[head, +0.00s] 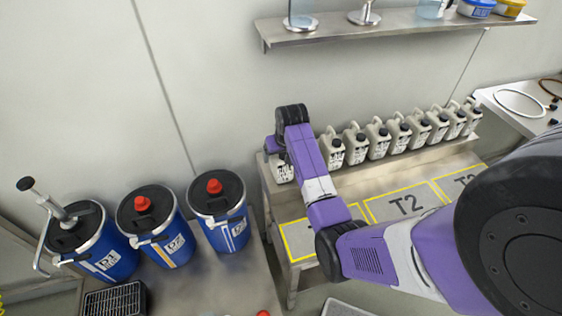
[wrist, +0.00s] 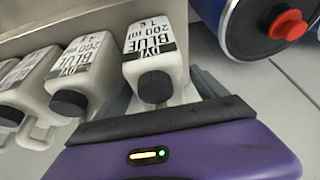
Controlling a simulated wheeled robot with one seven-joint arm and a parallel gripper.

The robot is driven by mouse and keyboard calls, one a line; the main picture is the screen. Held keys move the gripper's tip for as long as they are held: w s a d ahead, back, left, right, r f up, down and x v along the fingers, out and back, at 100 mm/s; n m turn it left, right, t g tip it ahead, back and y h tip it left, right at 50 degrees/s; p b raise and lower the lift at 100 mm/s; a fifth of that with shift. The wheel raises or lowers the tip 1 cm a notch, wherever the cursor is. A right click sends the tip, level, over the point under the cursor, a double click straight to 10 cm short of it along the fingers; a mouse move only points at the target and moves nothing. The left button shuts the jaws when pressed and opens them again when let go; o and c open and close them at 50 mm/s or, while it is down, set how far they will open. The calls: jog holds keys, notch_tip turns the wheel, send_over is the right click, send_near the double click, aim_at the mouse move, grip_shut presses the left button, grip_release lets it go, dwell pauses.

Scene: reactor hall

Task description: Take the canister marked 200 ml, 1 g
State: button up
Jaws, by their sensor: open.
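The canister marked 200 ml, 1 g (wrist: 150,45) is a cream-white bottle with a dark cap and a label that also reads DYE BLUE. In the wrist view it stands at the middle, between the grey fingers of my open gripper (wrist: 165,85). I cannot tell whether either finger touches it. In the head view my gripper (head: 276,148) is at the left end of the canister row, over the leftmost canister (head: 283,172), which my arm partly hides.
A similar canister (wrist: 82,68), whose label seems to read 200 ml, 4 g, stands close on the left. Several more canisters line the bench (head: 405,178). Blue drums (head: 222,225) with red caps stand to the left. A wall shelf (head: 395,32) hangs above.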

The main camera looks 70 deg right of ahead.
jog(key=shift+w+d+f, duration=0.1)
jog(key=shift+d+f, duration=0.05)
jog(key=shift+f, duration=0.3)
jog(key=shift+r, duration=0.1)
grip_shut()
